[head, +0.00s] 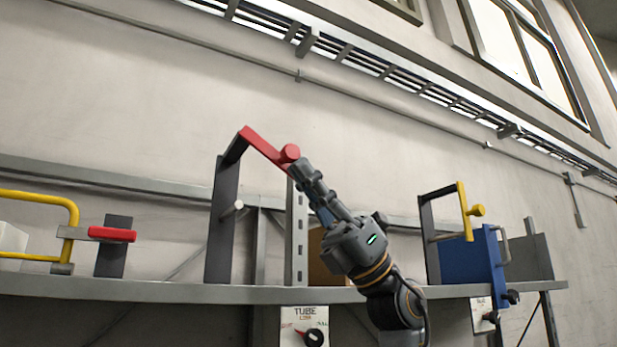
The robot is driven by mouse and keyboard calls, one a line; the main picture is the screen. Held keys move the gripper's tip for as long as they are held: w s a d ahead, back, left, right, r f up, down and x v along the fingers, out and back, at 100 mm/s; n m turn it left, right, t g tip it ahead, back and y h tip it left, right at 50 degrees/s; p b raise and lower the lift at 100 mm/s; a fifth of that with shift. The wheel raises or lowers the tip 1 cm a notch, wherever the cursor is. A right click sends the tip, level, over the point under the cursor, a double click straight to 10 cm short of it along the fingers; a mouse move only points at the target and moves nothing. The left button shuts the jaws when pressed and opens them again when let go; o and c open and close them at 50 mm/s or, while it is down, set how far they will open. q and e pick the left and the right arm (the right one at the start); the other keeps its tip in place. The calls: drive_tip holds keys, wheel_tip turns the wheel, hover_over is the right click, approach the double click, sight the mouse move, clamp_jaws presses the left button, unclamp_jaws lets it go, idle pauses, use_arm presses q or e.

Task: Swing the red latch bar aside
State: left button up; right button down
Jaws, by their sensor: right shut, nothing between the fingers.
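The red latch bar (262,144) is at the top of a dark frame (222,220) on the shelf, left of centre. It slants down to the right and has a round red knob (290,153) near its right end. My right gripper (301,169) comes up from the lower right, with its shut, empty fingertips right at the knob and the bar's lower end. They partly hide that end, and I cannot tell whether they touch it. My left gripper is not in view.
A similar frame with a yellow bar (464,207) and a blue panel (467,262) stands at the right. A yellow tube handle (72,215) and a red grip (112,234) are at the left.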

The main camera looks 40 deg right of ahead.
drive_tip(key=s+d+f+b, duration=0.2)
drive_tip(key=d+f+b, duration=0.3)
drive_tip(key=d, duration=0.5)
drive_tip(key=shift+s+d+f, duration=0.3)
drive_tip(key=shift+d+f, duration=0.1)
drive_tip(key=shift+f, duration=0.4)
idle(0.6)
drive_tip(key=shift+t, duration=0.3)
